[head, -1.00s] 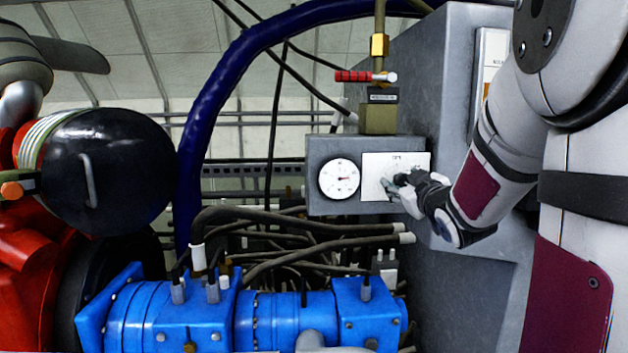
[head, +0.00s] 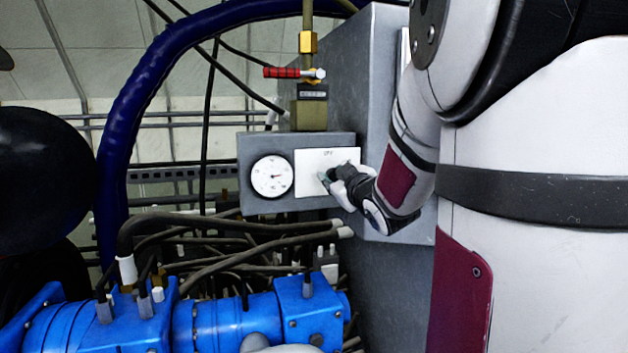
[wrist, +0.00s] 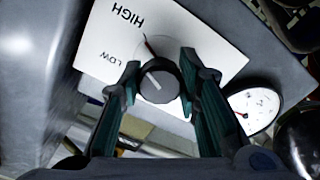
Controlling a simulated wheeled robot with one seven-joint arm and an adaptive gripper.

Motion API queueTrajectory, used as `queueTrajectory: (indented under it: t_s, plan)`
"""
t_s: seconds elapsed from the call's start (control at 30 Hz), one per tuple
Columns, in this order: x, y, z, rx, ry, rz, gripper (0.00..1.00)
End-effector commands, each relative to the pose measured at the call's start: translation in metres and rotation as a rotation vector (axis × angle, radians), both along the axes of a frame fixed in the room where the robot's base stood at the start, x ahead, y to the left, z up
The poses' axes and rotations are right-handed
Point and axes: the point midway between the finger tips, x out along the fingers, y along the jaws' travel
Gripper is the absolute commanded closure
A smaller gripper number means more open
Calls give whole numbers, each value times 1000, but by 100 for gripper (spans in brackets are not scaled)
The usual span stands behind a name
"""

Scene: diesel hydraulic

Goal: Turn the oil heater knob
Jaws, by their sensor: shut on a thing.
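The oil heater knob (wrist: 160,82) is a dark round knob with a light pointer line, set on a white plate (wrist: 205,50) marked HIGH and LOW. In the wrist view the knob sits between the two teal-lined fingers of my gripper (wrist: 159,84), which is shut on it. The pointer line aims up and left, between the knob's centre and the LOW side. In the head view my gripper (head: 326,178) reaches the white plate (head: 312,160) from the right and hides the knob.
A round white gauge (head: 272,176) sits left of the plate on the same grey box (head: 252,147). A red-handled valve (head: 284,72) is above. Black cables (head: 215,226) and a blue pump (head: 225,322) lie below. A grey cabinet (head: 375,75) stands behind my arm.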

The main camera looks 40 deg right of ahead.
Motion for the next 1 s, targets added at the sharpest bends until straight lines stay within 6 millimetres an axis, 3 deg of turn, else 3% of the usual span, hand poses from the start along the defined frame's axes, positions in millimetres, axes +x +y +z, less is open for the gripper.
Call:
queueTrajectory:
  t_s: [1.0]
  plan:
    - [1, 0, -3, -836, 402, 0, 98]
